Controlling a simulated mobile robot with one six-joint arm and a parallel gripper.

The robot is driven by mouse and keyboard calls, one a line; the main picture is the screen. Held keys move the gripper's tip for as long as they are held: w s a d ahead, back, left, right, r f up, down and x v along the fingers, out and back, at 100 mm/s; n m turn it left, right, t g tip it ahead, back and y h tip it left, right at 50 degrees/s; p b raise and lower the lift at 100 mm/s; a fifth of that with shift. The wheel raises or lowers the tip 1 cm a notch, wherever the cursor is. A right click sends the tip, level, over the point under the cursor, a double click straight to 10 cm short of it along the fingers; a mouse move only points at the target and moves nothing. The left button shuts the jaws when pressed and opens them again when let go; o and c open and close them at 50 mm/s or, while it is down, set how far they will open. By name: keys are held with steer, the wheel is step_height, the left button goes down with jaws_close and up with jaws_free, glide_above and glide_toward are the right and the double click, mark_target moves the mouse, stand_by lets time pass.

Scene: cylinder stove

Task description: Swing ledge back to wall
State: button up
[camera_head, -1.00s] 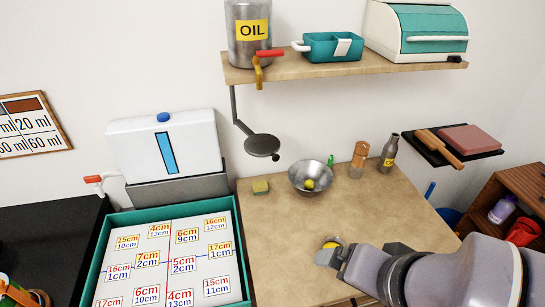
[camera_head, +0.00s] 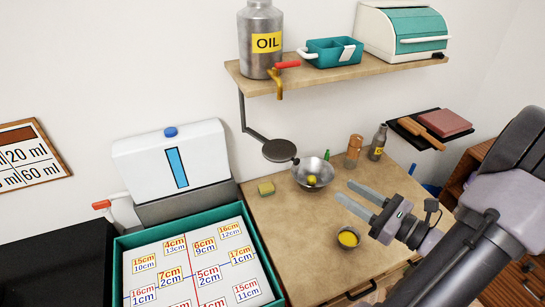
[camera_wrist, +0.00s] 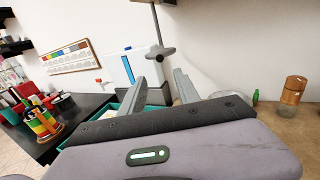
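The ledge (camera_head: 281,150) is a small round dark plate on a bent grey arm below the wall shelf, under the oil can's tap. It stands out from the wall with nothing on it. It also shows in the wrist view (camera_wrist: 161,53), ahead of and above the fingers. My gripper (camera_head: 345,190) is open and empty above the counter, to the right of and below the ledge, with its fingers pointing up-left toward it. In the wrist view my gripper (camera_wrist: 166,72) shows a clear gap between its fingers. It does not touch the ledge.
A metal bowl (camera_head: 318,180) stands between the ledge and my gripper on the counter. A small bowl of yellow stuff (camera_head: 348,238) sits below my gripper. The oil can (camera_head: 261,30) stands on the shelf (camera_head: 330,72).

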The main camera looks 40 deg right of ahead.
mark_target(298, 162)
steer(key=w+a, duration=0.1)
steer(key=w, duration=0.4)
steer(key=w+b, duration=0.1)
steer(key=w, duration=0.4)
steer(key=w+a, duration=0.1)
steer(key=w, duration=0.4)
steer(key=shift+w+a+b, duration=0.15)
steer(key=shift+a+b, duration=0.15)
steer(key=shift+a, duration=0.05)
jaws_close()
stand_by(0.3)
